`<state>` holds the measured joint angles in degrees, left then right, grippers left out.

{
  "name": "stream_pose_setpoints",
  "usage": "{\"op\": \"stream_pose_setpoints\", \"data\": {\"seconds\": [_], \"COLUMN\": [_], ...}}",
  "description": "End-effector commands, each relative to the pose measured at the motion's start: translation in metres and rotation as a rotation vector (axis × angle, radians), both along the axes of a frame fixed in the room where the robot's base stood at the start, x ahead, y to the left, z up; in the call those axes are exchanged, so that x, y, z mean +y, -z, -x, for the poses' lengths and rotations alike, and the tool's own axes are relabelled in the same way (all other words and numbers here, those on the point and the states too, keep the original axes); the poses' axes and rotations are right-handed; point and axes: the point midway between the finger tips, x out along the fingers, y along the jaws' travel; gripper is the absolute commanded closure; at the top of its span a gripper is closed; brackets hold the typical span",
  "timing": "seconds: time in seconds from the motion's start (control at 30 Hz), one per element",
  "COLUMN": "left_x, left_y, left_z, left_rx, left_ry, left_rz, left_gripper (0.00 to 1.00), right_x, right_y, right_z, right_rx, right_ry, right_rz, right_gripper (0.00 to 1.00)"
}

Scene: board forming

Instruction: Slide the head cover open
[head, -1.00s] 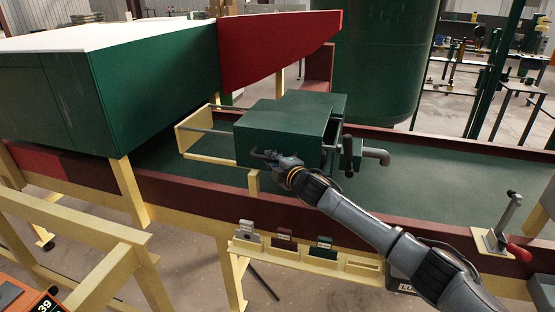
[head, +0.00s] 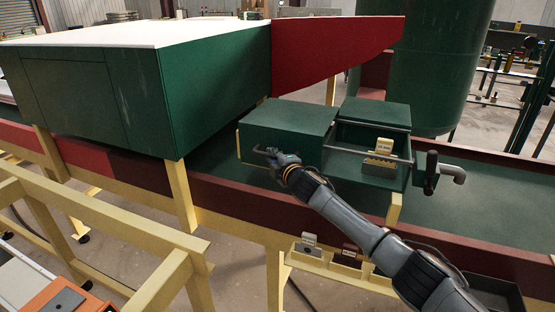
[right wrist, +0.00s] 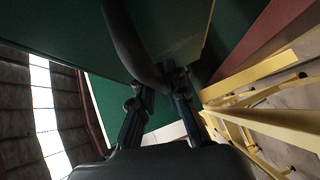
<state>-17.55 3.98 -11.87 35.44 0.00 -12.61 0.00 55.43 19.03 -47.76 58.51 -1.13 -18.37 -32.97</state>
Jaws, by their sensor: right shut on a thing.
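The green head cover (head: 288,122) sits at the left end of its rails in the head view, with a gap between it and the fixed green box (head: 376,112). My right gripper (head: 277,161) is shut on the dark handle at the cover's front. In the right wrist view, my right gripper's fingers (right wrist: 158,84) are around the curved dark handle (right wrist: 128,38), beneath the green cover (right wrist: 62,32). The handle's exact contact is partly hidden by my gripper. My left gripper is not in view.
The gap shows a small yellow label (head: 384,145) and a ribbed grey part with a yellow base (head: 379,163). A grey rail (head: 347,154) crosses the opening. A large green cabinet (head: 215,95) stands close at the left. A pipe fitting (head: 452,173) sticks out at the right.

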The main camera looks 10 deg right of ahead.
Motion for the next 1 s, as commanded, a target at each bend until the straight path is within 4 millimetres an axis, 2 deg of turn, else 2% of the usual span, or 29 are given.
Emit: {"op": "stream_pose_setpoints", "data": {"seconds": [0.27,0.3,0.4,0.43,0.77,1.0], "left_x": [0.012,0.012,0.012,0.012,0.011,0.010], "left_y": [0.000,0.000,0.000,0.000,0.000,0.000], "left_z": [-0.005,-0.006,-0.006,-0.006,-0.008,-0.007], "left_rx": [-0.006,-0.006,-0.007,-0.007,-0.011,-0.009], "left_ry": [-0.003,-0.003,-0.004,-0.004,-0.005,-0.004], "left_rz": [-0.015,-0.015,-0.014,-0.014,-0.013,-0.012], "left_gripper": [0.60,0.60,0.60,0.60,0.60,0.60], "right_x": [0.001,0.001,0.001,0.001,0.000,-0.006], "right_y": [0.001,0.001,0.001,0.001,0.001,-0.001], "right_z": [0.000,0.000,0.000,0.000,0.001,0.021], "right_rx": [0.001,0.002,0.002,0.002,0.001,0.001], "right_ry": [-0.002,-0.002,-0.001,-0.001,0.000,0.000], "right_rz": [0.001,0.001,0.001,0.001,0.001,0.001], "right_gripper": [1.00,0.84,0.64,0.63,0.63,0.63]}}
